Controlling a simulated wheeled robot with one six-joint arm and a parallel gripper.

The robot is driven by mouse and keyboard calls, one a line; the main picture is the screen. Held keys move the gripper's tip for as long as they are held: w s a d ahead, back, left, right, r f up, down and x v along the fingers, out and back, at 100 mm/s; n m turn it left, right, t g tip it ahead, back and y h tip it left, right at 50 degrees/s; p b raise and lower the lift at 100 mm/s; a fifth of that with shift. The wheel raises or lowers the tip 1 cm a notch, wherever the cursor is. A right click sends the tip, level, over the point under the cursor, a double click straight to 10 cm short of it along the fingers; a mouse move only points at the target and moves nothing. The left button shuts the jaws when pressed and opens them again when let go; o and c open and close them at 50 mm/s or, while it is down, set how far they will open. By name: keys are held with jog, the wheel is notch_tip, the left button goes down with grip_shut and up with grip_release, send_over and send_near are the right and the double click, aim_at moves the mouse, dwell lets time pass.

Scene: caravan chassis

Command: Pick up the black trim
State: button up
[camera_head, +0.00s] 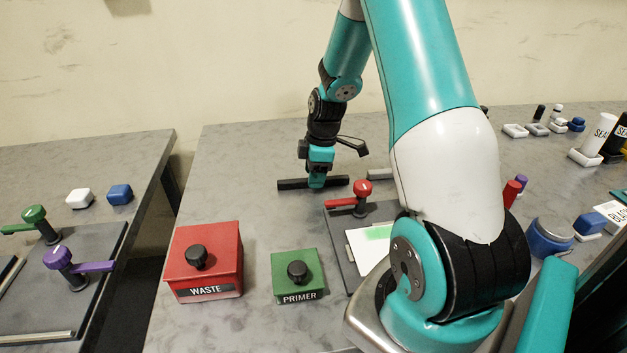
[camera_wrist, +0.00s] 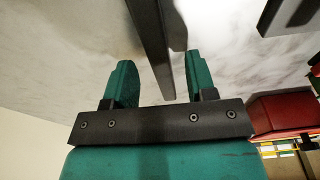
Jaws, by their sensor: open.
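The black trim (camera_head: 292,184) is a long, thin dark bar on the grey table top, left of the plate with the red-handled clamp. My gripper (camera_head: 317,184) points down at the middle of the trim. In the wrist view, the trim (camera_wrist: 149,38) runs between the two teal fingers of my gripper (camera_wrist: 158,70). The fingers are apart, with a visible gap on each side of the trim. The trim's near end reaches close to the gripper's dark crossbar.
A red WASTE box (camera_head: 205,262) and a green PRIMER box (camera_head: 298,275) stand at the front. The red-handled clamp (camera_head: 360,192) is close right of the trim. Table left of the trim is clear. Bottles and small blocks stand at the right.

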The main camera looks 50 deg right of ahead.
jog(key=shift+a+f, duration=0.1)
jog(key=shift+f, duration=0.5)
grip_shut()
jog(key=shift+r, duration=0.1)
